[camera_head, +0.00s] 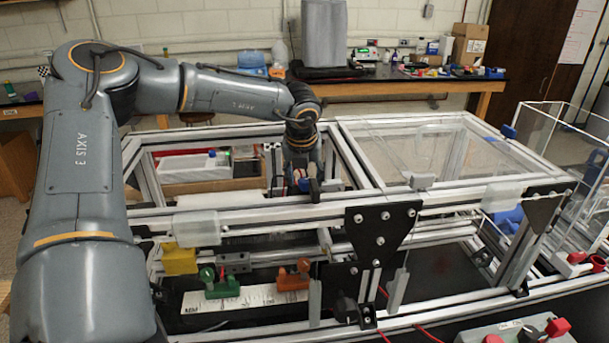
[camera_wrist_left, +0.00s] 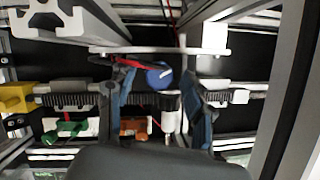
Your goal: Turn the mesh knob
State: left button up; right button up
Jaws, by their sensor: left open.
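A round blue knob with a pale pointer line, which I take to be the mesh knob (camera_wrist_left: 159,75), shows between the fingers in the left wrist view. My left gripper (camera_wrist_left: 161,108) is open, one finger on each side of the knob. I cannot tell whether either finger touches it. In the head view my left gripper (camera_head: 304,184) points down at the front rail of the extrusion frame (camera_head: 250,212). The knob is hard to separate from the fingers there. My right gripper is not in view.
Below the rail are a yellow block (camera_head: 180,260), a green knob part (camera_head: 221,284), an orange part (camera_head: 294,274) and a white ruler (camera_head: 245,299). Black plates (camera_head: 381,232) stand right of the gripper. A clear panel (camera_head: 420,155) covers the frame's right half.

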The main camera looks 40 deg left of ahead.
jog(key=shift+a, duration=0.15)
pick_arm(q)
jog(key=c, duration=0.3)
grip_shut()
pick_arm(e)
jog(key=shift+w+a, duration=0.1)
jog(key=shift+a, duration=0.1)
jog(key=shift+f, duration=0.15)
